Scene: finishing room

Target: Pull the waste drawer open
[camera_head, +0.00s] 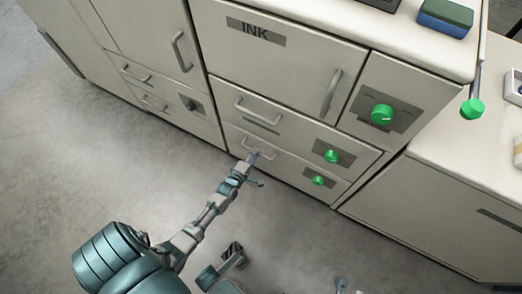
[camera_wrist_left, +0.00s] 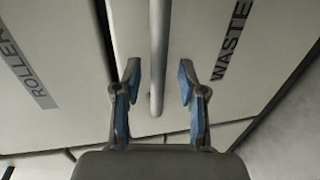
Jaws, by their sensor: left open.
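The waste drawer (camera_head: 285,168) is the lower drawer front in the cabinet, and it looks shut and flush. Its grey bar handle (camera_head: 262,150) is partly hidden by my left gripper in the head view. In the left wrist view the handle (camera_wrist_left: 158,60) runs down between the fingers, with the WASTE label (camera_wrist_left: 231,40) to its right. My left gripper (camera_head: 252,158) is open, and in the wrist view its blue-padded fingers (camera_wrist_left: 158,88) stand on either side of the handle with gaps.
The drawer above has its own handle (camera_head: 257,110) and a ROLLER label (camera_wrist_left: 25,75). The INK door (camera_head: 275,55) is higher up. Green knobs (camera_head: 331,156) stick out right of the drawers. The floor (camera_head: 60,170) in front is clear.

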